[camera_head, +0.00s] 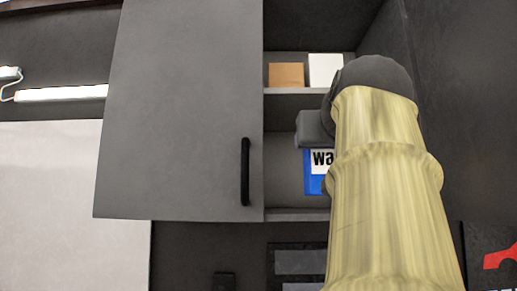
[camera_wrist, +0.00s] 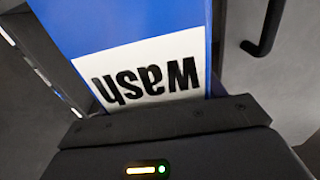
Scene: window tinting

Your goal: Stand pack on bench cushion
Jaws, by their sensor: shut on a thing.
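A blue pack (camera_head: 312,184) with a white label reading "wash" shows at the lower shelf opening of the cabinet, partly hidden by my arm. In the wrist view the pack (camera_wrist: 115,22) fills the upper middle, its lettering upside down. My gripper (camera_head: 317,143) is shut on the pack; its dark body also shows across the bottom of the wrist view (camera_wrist: 165,122). I cannot tell whether the pack touches the shelf. No bench cushion is in view.
The grey wall cabinet (camera_head: 285,213) stands open, its door (camera_head: 180,110) swung out to the left with a black handle (camera_head: 245,172). A brown box (camera_head: 286,75) and a white box (camera_head: 325,69) stand on the upper shelf. A lit tube lamp (camera_head: 62,93) is at far left.

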